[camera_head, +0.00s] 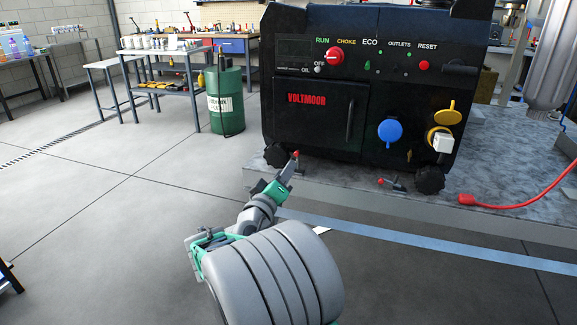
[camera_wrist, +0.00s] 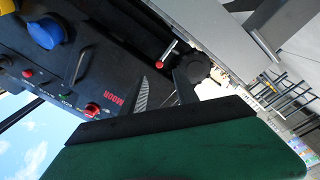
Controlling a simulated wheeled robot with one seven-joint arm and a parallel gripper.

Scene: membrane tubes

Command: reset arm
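My gripper (camera_head: 287,170) is in front of the generator's lower left corner in the head view, at the end of my outstretched arm. In the wrist view its two dark fingers (camera_wrist: 163,88) stand apart with nothing between them. The black generator (camera_head: 320,120) stands on a grey platform (camera_head: 490,215). A small red-tipped fitting (camera_head: 296,153) shows just past my fingertips, and the wrist view shows it (camera_wrist: 168,52) beyond the fingers. My gripper partly hides it in the head view. I cannot tell whether they touch.
A second red-tipped fitting (camera_head: 392,184) sits to the right on the platform. A red cable (camera_head: 515,204) lies at the platform's right. The generator has a blue cap (camera_head: 390,131) and yellow cap (camera_head: 447,114). A green barrel (camera_head: 225,100) and workbenches stand behind. The left floor is clear.

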